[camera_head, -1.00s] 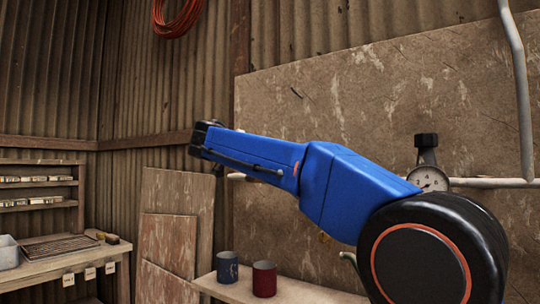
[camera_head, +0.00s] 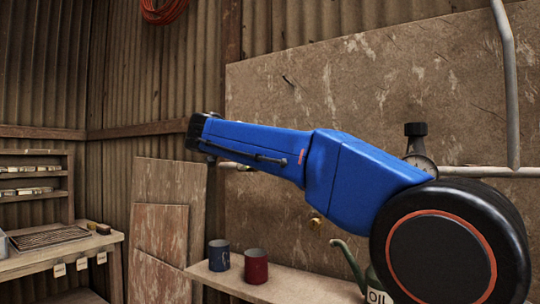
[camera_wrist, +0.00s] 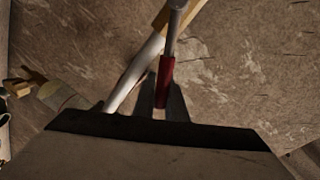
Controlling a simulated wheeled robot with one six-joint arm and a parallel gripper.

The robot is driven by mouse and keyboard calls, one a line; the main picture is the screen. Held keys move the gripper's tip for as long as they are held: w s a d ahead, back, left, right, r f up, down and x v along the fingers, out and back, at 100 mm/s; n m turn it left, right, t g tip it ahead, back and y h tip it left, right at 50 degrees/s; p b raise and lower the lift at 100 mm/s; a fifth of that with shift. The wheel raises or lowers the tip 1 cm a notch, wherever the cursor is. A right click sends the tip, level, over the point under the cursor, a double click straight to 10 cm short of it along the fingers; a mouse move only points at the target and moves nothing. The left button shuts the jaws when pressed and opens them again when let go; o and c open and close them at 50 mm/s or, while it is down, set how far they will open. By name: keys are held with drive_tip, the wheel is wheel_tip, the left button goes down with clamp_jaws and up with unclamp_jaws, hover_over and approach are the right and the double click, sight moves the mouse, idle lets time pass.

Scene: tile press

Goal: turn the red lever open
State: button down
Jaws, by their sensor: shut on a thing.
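The red lever (camera_wrist: 166,82) shows in the wrist view, its red grip running up to a grey metal rod. My gripper (camera_wrist: 162,100) is around the red grip, one dark finger on each side, shut on it. In the head view, my blue arm reaches across the middle, and neither the lever nor the fingers can be made out.
A blue mug (camera_head: 219,256), a red mug (camera_head: 256,267) and an oil can (camera_head: 376,285) stand on a low shelf. A workbench (camera_head: 60,252) is at left.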

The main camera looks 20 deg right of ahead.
drive_tip(key=c, duration=1.8)
unclamp_jaws()
